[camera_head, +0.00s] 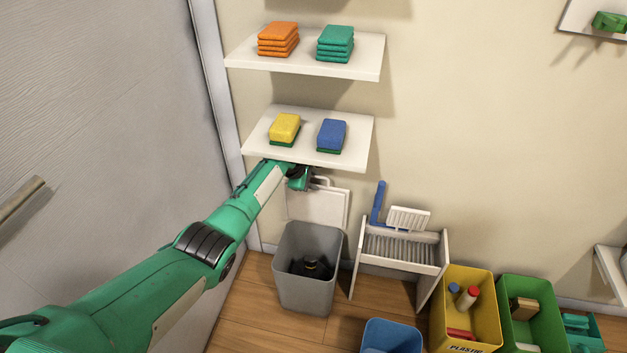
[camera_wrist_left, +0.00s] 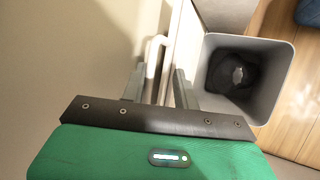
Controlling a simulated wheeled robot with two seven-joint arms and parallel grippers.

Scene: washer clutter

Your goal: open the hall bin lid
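The grey hall bin (camera_head: 308,267) stands on the floor by the wall. Its pale lid (camera_head: 318,206) is raised upright at the back of the bin, so the bin is open and a dark item shows inside. My left gripper (camera_head: 306,180) is at the handle (camera_head: 321,182) at the lid's top edge, just under the lower shelf. In the left wrist view, the two fingers (camera_wrist_left: 160,88) are spread apart on either side of the handle (camera_wrist_left: 153,55). The bin's open mouth (camera_wrist_left: 284,70) shows at the right there. My right gripper is not in view.
The lower shelf (camera_head: 348,160) with yellow and blue sponges is close above my left gripper. A rack (camera_head: 442,252) with a brush stands right of the bin. Blue (camera_head: 392,335), yellow (camera_head: 485,330) and green (camera_head: 545,330) bins stand at lower right.

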